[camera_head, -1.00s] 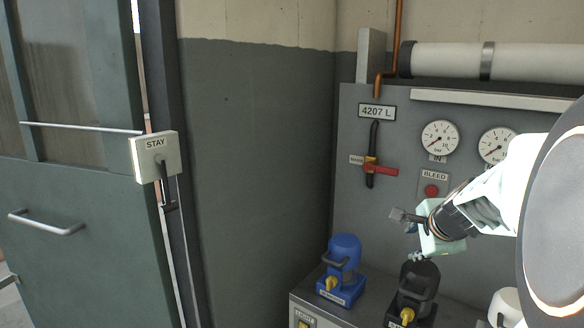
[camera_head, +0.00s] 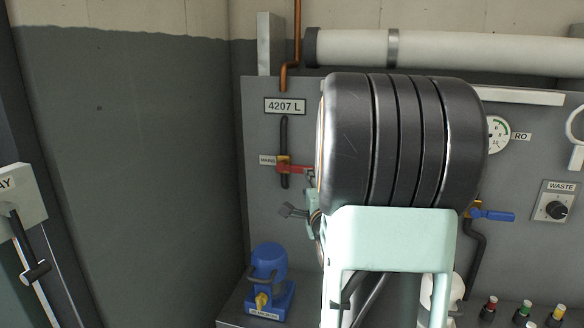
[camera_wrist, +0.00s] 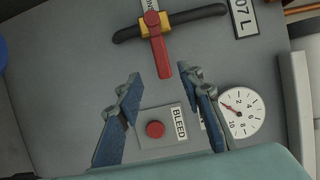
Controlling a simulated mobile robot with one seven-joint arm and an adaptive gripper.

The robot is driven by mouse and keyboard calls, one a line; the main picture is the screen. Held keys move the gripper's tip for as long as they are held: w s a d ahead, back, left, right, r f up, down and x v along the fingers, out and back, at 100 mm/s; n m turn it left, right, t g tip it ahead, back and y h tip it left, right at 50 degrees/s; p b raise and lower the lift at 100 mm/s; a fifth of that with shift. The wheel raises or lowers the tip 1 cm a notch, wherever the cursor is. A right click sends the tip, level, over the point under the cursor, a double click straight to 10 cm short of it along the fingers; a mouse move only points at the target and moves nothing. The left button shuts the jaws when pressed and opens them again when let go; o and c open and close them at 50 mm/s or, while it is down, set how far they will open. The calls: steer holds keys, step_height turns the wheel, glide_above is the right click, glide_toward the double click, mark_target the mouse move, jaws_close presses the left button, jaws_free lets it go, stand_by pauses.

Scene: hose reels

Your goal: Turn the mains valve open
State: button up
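The mains valve (camera_head: 283,164) sits on the grey wall panel beside a label whose visible letters read MAIN. It has a yellow body on a vertical black pipe. Its red lever (camera_head: 297,169) points right, across the pipe. In the wrist view the red lever (camera_wrist: 161,55) reaches down from the yellow body, and its free end appears between my fingertips. My gripper (camera_wrist: 161,79) is open with nothing clamped. In the head view one dark finger of my gripper (camera_head: 291,211) shows just below the lever; my arm hides the rest. Contact with the lever cannot be told.
A red bleed button (camera_wrist: 155,129) and a gauge (camera_wrist: 240,113) lie close to my fingers. A blue device (camera_head: 269,277) stands on the ledge below the valve. A blue-handled valve (camera_head: 493,215) and a waste knob (camera_head: 557,210) are at right.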

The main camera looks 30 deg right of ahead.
mark_target(295, 169)
steer(key=p+x, duration=0.1)
steer(key=x, duration=0.9)
steer(key=shift+w+d+r+p, duration=0.1)
steer(key=shift+w+p, duration=0.15)
steer(key=shift+p, duration=0.15)
steer(key=shift+c, duration=0.2)
jaws_close()
